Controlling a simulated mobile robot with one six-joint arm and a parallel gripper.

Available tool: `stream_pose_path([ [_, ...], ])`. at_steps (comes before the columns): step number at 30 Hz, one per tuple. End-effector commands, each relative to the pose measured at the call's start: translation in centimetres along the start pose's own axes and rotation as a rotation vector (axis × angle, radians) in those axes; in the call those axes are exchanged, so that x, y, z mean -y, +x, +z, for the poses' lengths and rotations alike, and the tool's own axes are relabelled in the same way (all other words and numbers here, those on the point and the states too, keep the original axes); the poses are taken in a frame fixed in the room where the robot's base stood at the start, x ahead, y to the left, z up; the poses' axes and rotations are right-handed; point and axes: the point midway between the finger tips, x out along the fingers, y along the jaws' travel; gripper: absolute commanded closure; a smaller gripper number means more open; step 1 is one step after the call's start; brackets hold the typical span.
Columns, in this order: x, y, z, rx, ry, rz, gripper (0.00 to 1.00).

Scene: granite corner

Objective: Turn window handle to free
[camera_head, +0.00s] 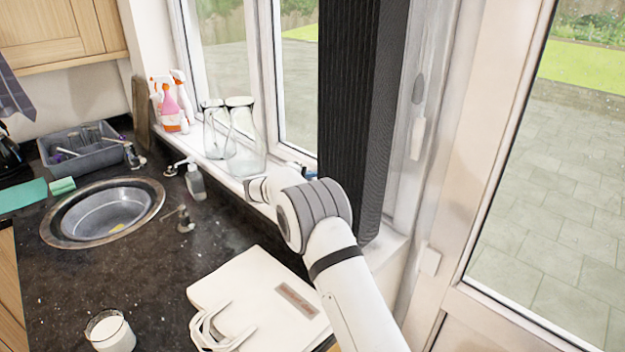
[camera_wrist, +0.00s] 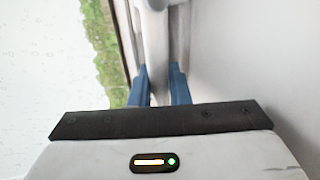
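The window handle (camera_wrist: 156,45) is a pale, upright bar on the window frame in the wrist view. My gripper (camera_wrist: 159,72) has two blue fingers that stand apart. The bar shows in line with the gap between them. Whether the fingers touch it I cannot tell. In the head view, a small blue part of my gripper (camera_head: 309,175) shows by the window sill, and my arm and the dark blind hide the rest. The window handle is hidden in that view.
A dark ribbed blind (camera_head: 350,100) hangs right beside my arm. Upturned glass jars (camera_head: 243,150) and spray bottles (camera_head: 170,105) stand along the sill. A white bag-like object (camera_head: 262,300) and a glass of milk (camera_head: 110,333) are on the dark counter (camera_head: 160,265).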

Motion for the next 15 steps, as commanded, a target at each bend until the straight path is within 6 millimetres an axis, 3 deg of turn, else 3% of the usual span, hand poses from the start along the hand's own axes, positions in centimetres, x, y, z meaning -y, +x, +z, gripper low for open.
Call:
stream_pose_path([
  [6,0.02,0.03,0.04,0.001,0.0,-0.001,1.0],
  [15,0.04,0.06,0.07,0.002,0.0,-0.001,1.0],
])
